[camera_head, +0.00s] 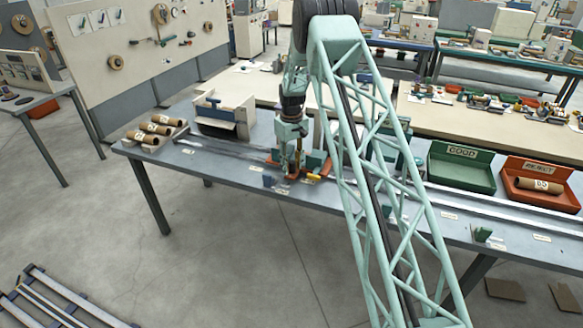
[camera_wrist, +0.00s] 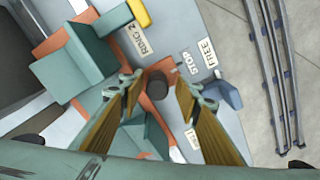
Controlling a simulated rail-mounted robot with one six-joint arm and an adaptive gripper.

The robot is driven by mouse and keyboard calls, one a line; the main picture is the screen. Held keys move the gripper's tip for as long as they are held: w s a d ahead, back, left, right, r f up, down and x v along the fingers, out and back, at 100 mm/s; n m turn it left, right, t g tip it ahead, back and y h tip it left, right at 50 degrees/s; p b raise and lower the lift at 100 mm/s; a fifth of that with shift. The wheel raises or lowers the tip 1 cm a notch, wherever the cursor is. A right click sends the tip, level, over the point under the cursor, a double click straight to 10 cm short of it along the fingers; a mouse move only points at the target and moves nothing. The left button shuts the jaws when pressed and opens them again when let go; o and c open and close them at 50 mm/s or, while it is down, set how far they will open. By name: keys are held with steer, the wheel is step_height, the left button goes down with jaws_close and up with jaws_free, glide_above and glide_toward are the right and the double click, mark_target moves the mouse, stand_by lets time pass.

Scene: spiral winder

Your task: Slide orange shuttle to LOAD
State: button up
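The orange shuttle (camera_head: 316,162) sits on the rail of the grey table, partly hidden behind my gripper and arm. In the wrist view its orange plate (camera_wrist: 160,66) carries teal blocks and a dark round knob (camera_wrist: 157,87). My gripper (camera_head: 291,172) is low over the shuttle, pointing down. In the wrist view my gripper (camera_wrist: 158,83) has its two brown-padded fingers apart, one on each side of the knob, with gaps showing. I cannot tell how far down the fingers reach. I cannot read a LOAD label in either view.
Labels STOP (camera_wrist: 188,62), FREE (camera_wrist: 207,52) and RING 2 (camera_wrist: 139,41) lie near a blue lever piece (camera_wrist: 224,95). The rail (camera_head: 225,150) runs left toward cardboard tubes (camera_head: 158,128). A green GOOD bin (camera_head: 460,177) and red REJECT bin (camera_head: 549,199) stand right.

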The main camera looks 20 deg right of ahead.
steer(key=shift+r, duration=5.8)
